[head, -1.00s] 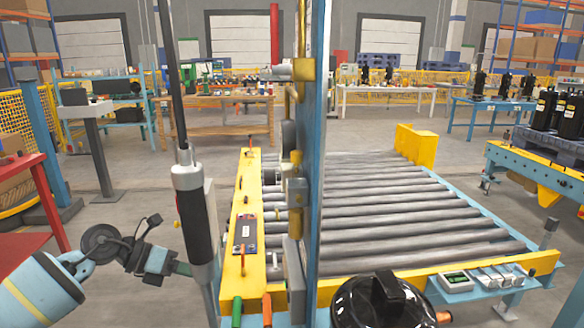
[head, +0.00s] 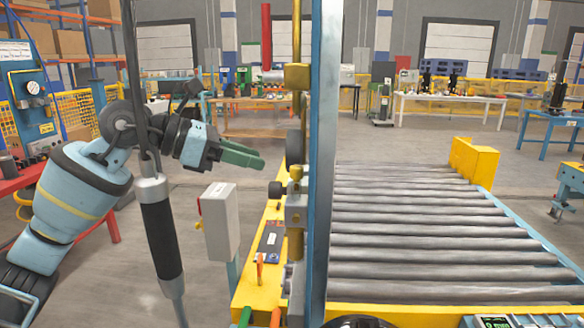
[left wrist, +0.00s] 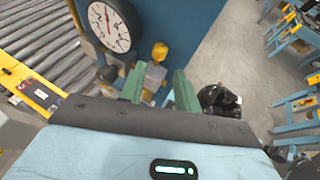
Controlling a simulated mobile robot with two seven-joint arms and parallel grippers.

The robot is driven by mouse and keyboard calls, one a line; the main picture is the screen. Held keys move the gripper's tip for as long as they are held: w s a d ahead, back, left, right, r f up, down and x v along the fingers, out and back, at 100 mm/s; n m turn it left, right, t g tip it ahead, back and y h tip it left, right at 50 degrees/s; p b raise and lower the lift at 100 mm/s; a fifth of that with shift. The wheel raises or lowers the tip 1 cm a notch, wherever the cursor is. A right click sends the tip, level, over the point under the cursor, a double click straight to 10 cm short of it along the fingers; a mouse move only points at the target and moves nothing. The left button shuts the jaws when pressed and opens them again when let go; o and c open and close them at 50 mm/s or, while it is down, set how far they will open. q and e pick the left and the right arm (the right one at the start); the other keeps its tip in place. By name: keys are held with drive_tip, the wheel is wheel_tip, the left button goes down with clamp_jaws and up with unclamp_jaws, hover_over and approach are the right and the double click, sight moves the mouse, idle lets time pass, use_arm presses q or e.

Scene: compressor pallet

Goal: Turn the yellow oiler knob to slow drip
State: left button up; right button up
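The yellow oiler knob (left wrist: 160,50) sits on top of a small grey and brass fitting (left wrist: 153,75) on the blue panel in the left wrist view. In the head view the knob (head: 296,172) is small, at the left side of the upright blue post. My left gripper (head: 262,160) has green fingers and points right toward the knob, with a gap between. In the left wrist view its two fingers (left wrist: 158,86) stand apart with nothing held. The knob appears just beyond and between the fingertips. My right gripper does not show.
A white-faced gauge (left wrist: 108,27) is mounted close to the knob. The blue post (head: 322,150) stands beside it, with a roller conveyor (head: 420,230) beyond. A hanging black-handled tool (head: 160,235) and a grey box (head: 219,220) are near my left arm.

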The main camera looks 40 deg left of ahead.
sight(296, 174)
use_arm(q)
drive_tip(key=shift+p+x, duration=0.9)
drive_tip(key=shift+x, duration=3)
clamp_jaws()
drive_tip(key=shift+a, duration=0.1)
